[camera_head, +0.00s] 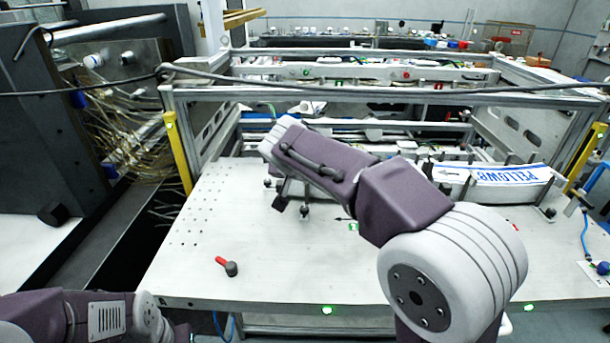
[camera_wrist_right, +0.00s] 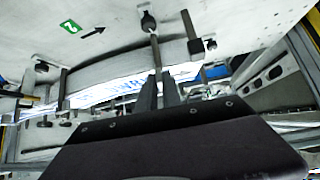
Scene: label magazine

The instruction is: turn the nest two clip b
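Nest two's green "2" label (camera_wrist_right: 70,27) and black arrow (camera_wrist_right: 93,33) show upside down in the right wrist view. A clip (camera_wrist_right: 149,21) with a dark knob and thin rod lies past the arrow, its rod reaching between the fingertips of my right gripper (camera_wrist_right: 158,76). A narrow gap shows between the fingers; I cannot tell whether they touch the rod. Another clip (camera_wrist_right: 191,28) has a dark bar across the curved white label stack (camera_wrist_right: 110,68); one more dark bar (camera_wrist_right: 63,88) stands left. In the head view my right arm hides most of this nest. My left gripper is out of view.
A red-handled knob (camera_head: 227,266) sits on the white table (camera_head: 190,265) at front left, with clear surface around it. A blue-printed label stack (camera_head: 497,178) lies at the right. Metal rails (camera_head: 380,95) cross behind; yellow posts (camera_head: 179,150) stand at the sides.

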